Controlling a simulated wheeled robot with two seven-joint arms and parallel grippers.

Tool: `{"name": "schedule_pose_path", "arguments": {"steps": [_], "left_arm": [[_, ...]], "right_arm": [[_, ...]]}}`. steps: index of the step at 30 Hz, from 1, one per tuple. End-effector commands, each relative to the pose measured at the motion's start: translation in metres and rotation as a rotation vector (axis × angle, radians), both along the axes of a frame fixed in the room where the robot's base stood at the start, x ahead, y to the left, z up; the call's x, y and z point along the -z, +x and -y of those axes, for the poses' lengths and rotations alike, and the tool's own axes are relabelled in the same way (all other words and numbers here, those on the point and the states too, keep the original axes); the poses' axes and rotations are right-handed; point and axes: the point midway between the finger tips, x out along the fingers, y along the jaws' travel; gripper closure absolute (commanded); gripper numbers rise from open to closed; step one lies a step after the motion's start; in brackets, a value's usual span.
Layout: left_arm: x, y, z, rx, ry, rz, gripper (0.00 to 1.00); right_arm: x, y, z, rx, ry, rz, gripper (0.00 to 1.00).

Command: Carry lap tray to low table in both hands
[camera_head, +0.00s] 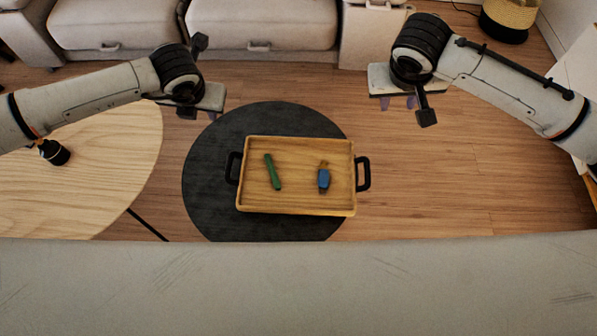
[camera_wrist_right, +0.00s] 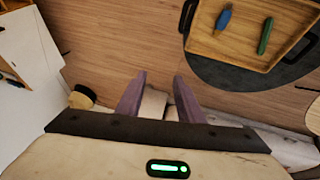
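The lap tray (camera_head: 297,205) is a light wooden rectangle with a raised rim and a black handle at each end. It lies on a dark round surface (camera_head: 208,180). A green object (camera_head: 272,171) and a blue object with a brown end (camera_head: 323,178) lie in it. A pale round wooden table (camera_head: 95,175) stands left of it. My left gripper (camera_head: 187,110) hangs up and left of the tray; its fingers are mostly hidden. My right gripper (camera_head: 398,103) is up and right of the tray. In the right wrist view its purple fingers (camera_wrist_right: 154,80) are apart and empty, with the tray (camera_wrist_right: 215,48) beyond.
A small black object (camera_head: 53,152) is on or over the pale table's left part. Grey sofa seats (camera_head: 265,22) line the back. A woven basket (camera_head: 508,14) stands at the back right. Bare wood floor (camera_head: 450,190) lies right of the tray. A pale grey surface (camera_head: 300,285) fills the front.

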Motion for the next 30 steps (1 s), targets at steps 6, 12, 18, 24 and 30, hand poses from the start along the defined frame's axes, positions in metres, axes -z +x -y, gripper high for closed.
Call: {"name": "schedule_pose_path", "arguments": {"steps": [6, 12, 18, 24, 30], "left_arm": [[0.0, 0.0, 0.0, 0.0, 0.0, 0.0, 0.66], [0.0, 0.0, 0.0, 0.0, 0.0, 0.0, 0.66], [0.0, 0.0, 0.0, 0.0, 0.0, 0.0, 0.66], [0.0, 0.0, 0.0, 0.0, 0.0, 0.0, 0.66], [0.0, 0.0, 0.0, 0.0, 0.0, 0.0, 0.66]], "right_arm": [[-0.033, -0.014, -0.009, -0.002, 0.001, 0.001, 0.66], [-0.042, -0.019, -0.01, 0.0, 0.0, 0.0, 0.66], [-0.043, -0.019, -0.011, 0.0, 0.0, 0.0, 0.66], [-0.042, -0.019, -0.011, 0.0, 0.0, 0.0, 0.66], [-0.042, -0.019, -0.011, -0.001, 0.0, -0.001, 0.66]]}}
